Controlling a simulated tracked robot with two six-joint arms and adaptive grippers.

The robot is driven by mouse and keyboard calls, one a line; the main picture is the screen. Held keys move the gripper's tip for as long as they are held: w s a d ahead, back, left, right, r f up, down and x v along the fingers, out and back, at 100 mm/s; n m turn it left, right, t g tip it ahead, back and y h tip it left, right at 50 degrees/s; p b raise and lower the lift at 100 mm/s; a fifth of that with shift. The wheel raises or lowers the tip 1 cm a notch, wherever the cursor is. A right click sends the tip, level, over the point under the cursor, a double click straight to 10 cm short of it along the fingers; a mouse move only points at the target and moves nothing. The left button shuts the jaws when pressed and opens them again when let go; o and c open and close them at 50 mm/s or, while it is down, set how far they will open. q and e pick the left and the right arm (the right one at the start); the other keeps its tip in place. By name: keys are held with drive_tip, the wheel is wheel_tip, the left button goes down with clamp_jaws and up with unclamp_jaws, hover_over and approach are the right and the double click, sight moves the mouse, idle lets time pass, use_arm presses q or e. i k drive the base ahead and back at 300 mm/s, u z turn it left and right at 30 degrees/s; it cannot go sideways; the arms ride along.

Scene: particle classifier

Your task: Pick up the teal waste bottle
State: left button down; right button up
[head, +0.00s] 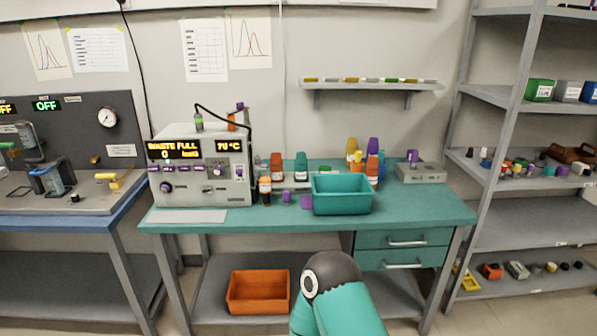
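A bottle with a teal top (301,161) stands upright at the back of the teal-topped bench, between the grey instrument and the teal bin. It is the teal bottle I see; its label is too small to read. A similar red-brown bottle (276,164) stands just left of it. Neither of my grippers shows in the head view. Only a teal and dark grey part of my arm is visible at the bottom centre, well below and in front of the bottle.
A grey instrument (198,185) reading "WASTE FULL" stands left of the bottle. A teal bin (342,203) stands in front and to the right. A small orange-topped bottle (265,183) and purple pieces sit in front. A wall shelf (370,86) hangs above.

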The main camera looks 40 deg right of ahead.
sight(300, 162)
drive_tip(key=z, duration=0.35)
drive_tip(key=i, duration=0.7)
drive_tip(key=z, duration=0.5)
